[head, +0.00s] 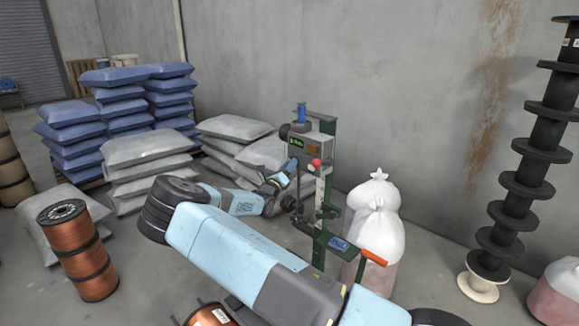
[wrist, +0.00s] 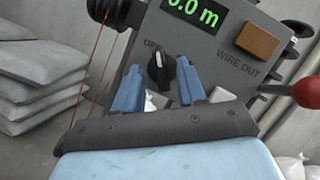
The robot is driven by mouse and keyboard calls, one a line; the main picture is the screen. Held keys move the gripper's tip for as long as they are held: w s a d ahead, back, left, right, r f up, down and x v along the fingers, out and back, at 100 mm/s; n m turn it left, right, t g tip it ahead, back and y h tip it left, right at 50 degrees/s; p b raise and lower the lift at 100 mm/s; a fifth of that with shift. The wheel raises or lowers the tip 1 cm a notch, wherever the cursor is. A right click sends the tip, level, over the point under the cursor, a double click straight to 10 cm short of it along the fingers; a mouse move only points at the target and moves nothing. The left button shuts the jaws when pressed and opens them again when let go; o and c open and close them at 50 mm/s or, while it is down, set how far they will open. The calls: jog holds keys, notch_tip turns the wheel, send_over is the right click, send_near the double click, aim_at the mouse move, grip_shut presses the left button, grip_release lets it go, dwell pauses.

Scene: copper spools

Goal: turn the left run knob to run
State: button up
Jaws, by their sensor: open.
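A black knob (wrist: 161,74) sits on the grey panel (wrist: 215,62) of the machine, close to a partly hidden OFF label. Its pale pointer mark faces up, slightly toward that label. No RUN label is readable, and I see only one such knob. My gripper (wrist: 158,68) is open, with one blue finger on each side of the knob in the wrist view. I cannot tell whether the fingers touch it or stop short. In the head view my gripper (head: 283,178) is at the left of the machine (head: 312,148), and the knob is not distinguishable.
A red ball handle (wrist: 308,88) sticks out at right. Copper wire (wrist: 96,62) runs down at left.

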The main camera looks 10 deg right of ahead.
jog(key=shift+w+d+r, duration=0.1)
jog(key=shift+w+d, duration=0.15)
jog(key=shift+w, duration=0.05)
grip_shut()
dwell(0.3)
